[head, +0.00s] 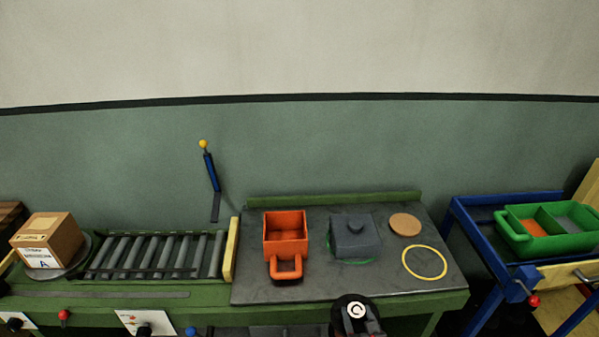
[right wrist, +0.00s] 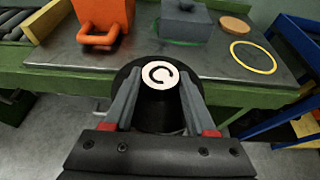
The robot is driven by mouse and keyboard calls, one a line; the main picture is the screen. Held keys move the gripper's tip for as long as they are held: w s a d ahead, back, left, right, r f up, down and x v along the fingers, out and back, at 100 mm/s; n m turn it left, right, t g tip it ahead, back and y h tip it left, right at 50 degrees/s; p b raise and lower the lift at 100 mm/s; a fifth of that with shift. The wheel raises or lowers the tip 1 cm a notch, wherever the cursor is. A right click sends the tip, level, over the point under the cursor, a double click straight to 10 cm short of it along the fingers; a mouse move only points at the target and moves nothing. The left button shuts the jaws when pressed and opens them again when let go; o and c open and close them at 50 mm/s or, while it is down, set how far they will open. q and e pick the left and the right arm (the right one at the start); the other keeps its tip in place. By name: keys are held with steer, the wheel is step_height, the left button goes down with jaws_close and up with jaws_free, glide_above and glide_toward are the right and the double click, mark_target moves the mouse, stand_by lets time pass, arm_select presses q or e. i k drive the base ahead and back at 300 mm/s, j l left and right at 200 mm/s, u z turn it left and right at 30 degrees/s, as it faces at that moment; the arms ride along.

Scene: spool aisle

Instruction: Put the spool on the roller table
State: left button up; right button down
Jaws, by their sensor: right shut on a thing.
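The spool (right wrist: 160,75) is a dark round thing with a white label, seen end-on in the right wrist view. My right gripper (right wrist: 158,98) is shut on it, one finger on each side. In the head view the spool (head: 356,311) shows at the bottom, in front of the bench's front edge, with part of the right gripper (head: 362,325) by it. The roller table (head: 160,256), a row of grey rollers in a green frame with a yellow stop at its right end, lies to the left. My left gripper is not in view.
An orange handled bin (head: 285,234), a grey lidded box (head: 356,238), a cork disc (head: 405,225) and a yellow ring (head: 424,262) are on the grey bench top (head: 325,285). A cardboard box (head: 48,241) sits left of the rollers. A green tray (head: 513,232) rests on a blue cart (head: 485,240) at right.

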mark_target(424, 261)
steer(key=l+z, duration=0.3)
steer(key=l, duration=0.3)
steer(key=l+z, duration=0.3)
steer(key=l, duration=0.3)
steer(key=i+j, duration=0.2)
steer(key=i, duration=0.25)
